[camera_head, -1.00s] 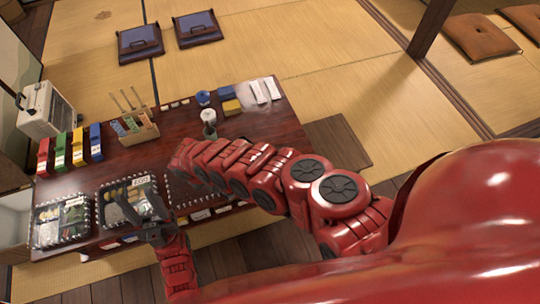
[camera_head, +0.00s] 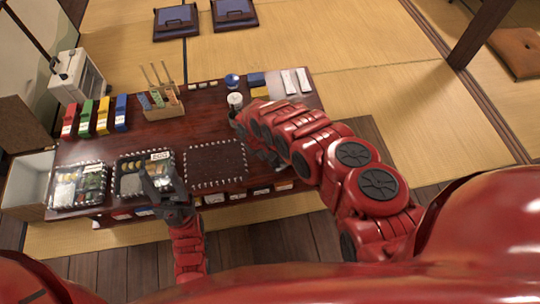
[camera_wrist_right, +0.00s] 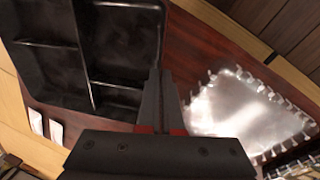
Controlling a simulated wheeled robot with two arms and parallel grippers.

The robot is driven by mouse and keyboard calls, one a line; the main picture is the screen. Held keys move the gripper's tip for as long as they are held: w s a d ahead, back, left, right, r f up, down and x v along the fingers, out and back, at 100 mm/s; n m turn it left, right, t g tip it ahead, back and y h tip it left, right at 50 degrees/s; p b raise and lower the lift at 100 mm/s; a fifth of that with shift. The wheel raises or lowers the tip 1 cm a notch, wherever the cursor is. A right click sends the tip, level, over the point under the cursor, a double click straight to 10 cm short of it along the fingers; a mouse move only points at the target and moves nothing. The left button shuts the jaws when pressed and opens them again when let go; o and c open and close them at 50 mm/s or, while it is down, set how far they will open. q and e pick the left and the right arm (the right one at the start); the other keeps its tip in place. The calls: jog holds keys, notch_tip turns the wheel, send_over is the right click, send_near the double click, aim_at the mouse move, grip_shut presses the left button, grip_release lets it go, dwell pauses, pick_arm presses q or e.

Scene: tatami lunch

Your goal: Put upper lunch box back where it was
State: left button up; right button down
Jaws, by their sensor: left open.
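A black divided lunch box (camera_wrist_right: 52,72), empty in the part that shows, fills the upper left of the right wrist view; in the head view my right arm hides it. My right gripper (camera_wrist_right: 158,85) is shut on its side wall. A dark rectangle with a white dotted rim (camera_head: 215,163) lies bare on the table; in the right wrist view it looks shiny (camera_wrist_right: 240,112). Two filled lunch boxes, one at the left (camera_head: 80,187) and one in the middle (camera_head: 130,183), stand along the near edge. My left gripper (camera_head: 162,180) is open at the middle one's near right corner.
The dark table (camera_head: 200,120) also holds coloured packs (camera_head: 102,115), a wooden holder with sticks (camera_head: 162,103), a cup (camera_head: 235,101), a blue item (camera_head: 231,80) and white packets (camera_head: 296,81). A white case (camera_head: 77,77) stands behind the left end.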

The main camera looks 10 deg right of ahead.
jog(key=shift+w+d+f, duration=0.1)
jog(key=shift+w+d, duration=0.3)
jog(key=shift+d, duration=0.2)
jog(key=shift+w+d+f, duration=0.1)
jog(key=shift+w+d, duration=0.25)
jog(key=shift+d, duration=0.2)
jog(key=shift+w+d+f+b, duration=0.15)
jog(key=shift+d+f+b, duration=0.05)
jog(key=shift+b, duration=0.2)
notch_tip(320, 180, down, 3)
jog(key=shift+f+b, duration=0.1)
jog(key=shift+b, duration=0.9)
jog(key=c, duration=1.5)
grip_release()
jog(key=shift+f, duration=0.1)
jog(key=shift+c, duration=0.2)
jog(key=o, duration=0.5)
jog(key=shift+c, duration=0.2)
